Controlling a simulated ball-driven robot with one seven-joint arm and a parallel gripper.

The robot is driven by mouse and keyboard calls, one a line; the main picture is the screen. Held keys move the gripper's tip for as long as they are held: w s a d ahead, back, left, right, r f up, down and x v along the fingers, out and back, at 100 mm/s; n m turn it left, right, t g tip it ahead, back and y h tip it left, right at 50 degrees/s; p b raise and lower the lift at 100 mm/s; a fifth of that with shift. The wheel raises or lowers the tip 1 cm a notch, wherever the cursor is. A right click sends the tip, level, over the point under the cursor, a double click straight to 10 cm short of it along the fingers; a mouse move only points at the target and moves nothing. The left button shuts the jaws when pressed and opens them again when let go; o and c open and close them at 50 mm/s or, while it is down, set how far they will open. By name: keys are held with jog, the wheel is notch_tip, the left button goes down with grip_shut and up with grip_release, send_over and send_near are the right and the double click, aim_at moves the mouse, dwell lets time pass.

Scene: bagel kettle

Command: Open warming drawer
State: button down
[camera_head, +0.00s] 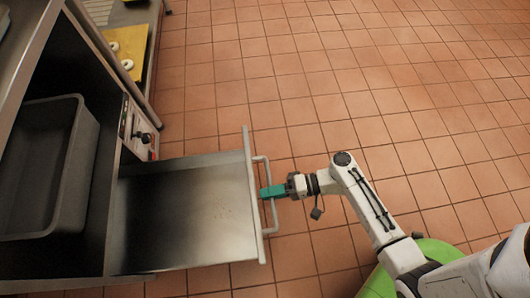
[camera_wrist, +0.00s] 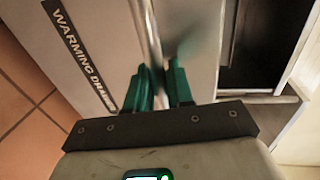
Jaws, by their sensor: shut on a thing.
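The warming drawer (camera_head: 190,215) is pulled well out of the cabinet in the head view, and the part of its metal tray that shows is empty. Its bar handle (camera_head: 264,170) runs along the front panel. My gripper (camera_head: 268,192), with teal fingers, is shut on the handle around its middle. In the wrist view my gripper (camera_wrist: 160,80) has one finger on each side of the blurred handle bar (camera_wrist: 153,35). The drawer front (camera_wrist: 105,35) there bears a "WARMING DRAWER" label (camera_wrist: 78,52).
A grey tub (camera_head: 45,165) sits in the dark opening at the left. A control panel with a black knob (camera_head: 146,138) is above the drawer. A yellow board (camera_head: 125,50) with pale rings lies at the back. Tiled floor (camera_head: 330,80) is clear to the right.

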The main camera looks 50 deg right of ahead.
jog(key=c, duration=1.1)
grip_release()
jog(key=p+v, duration=0.2)
jog(key=v, duration=0.8)
jog(key=shift+s+d, duration=0.2)
jog(key=shift+d, duration=0.15)
jog(key=shift+a, duration=0.1)
